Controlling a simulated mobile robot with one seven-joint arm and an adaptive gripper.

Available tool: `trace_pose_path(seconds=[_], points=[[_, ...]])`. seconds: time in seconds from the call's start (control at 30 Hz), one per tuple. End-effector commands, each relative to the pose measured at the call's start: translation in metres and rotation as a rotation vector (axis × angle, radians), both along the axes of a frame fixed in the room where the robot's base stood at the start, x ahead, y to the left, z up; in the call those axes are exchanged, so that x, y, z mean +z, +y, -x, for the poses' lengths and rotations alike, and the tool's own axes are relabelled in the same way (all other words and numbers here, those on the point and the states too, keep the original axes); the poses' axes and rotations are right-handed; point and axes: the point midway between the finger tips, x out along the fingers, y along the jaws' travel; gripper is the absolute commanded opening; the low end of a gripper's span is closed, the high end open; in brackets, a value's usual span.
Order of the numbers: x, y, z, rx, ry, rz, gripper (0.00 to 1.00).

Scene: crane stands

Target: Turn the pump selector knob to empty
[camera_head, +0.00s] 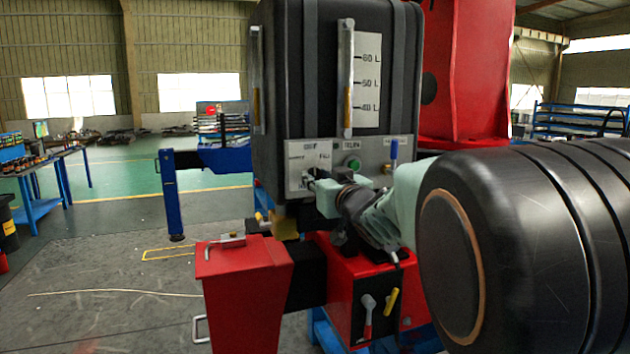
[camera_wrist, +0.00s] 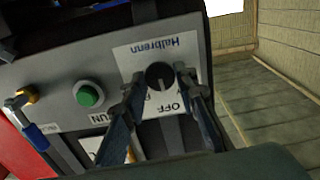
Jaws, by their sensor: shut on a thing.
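The pump selector knob (camera_wrist: 160,75) is a small black round knob on a white label plate (camera_wrist: 183,48). In the wrist view the plate appears turned over, with "OFF" beside the knob. The direction of the knob's pointer is too small to tell. My gripper (camera_wrist: 159,80) has one finger on each side of the knob and is shut on it. In the head view my gripper (camera_head: 311,180) reaches the plate (camera_head: 297,158) at the panel's lower left and hides most of the knob. The plate there carries small "OFF" and "FILL" lettering.
A green button (camera_wrist: 89,95) sits beside the plate, and a blue-handled valve (camera_wrist: 24,109) is further along the panel. The dark tank (camera_head: 300,80) with a level scale rises above.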

Motion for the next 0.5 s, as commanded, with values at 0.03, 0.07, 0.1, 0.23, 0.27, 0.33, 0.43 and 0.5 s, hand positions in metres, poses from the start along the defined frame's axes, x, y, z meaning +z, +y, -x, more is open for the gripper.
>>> trace_pose_path(seconds=[0.03,0.07,0.1,0.23,0.27,0.33,0.43,0.5], points=[[-0.0018,-0.0006,0.0000,-0.001,-0.009,0.020,0.03],[-0.0022,-0.0008,0.0000,-0.001,-0.014,0.037,0.03],[-0.0025,-0.0008,-0.0001,-0.001,-0.021,0.060,0.03],[-0.0032,-0.0009,-0.0002,-0.001,-0.049,0.154,0.03],[-0.0032,-0.0008,0.0000,-0.001,-0.056,0.177,0.03],[-0.0024,-0.0010,-0.0001,-0.002,-0.076,0.235,0.03],[-0.0027,-0.0013,-0.0002,-0.002,-0.100,0.320,0.03],[-0.0025,-0.0008,-0.0002,-0.002,-0.117,0.377,0.03]])
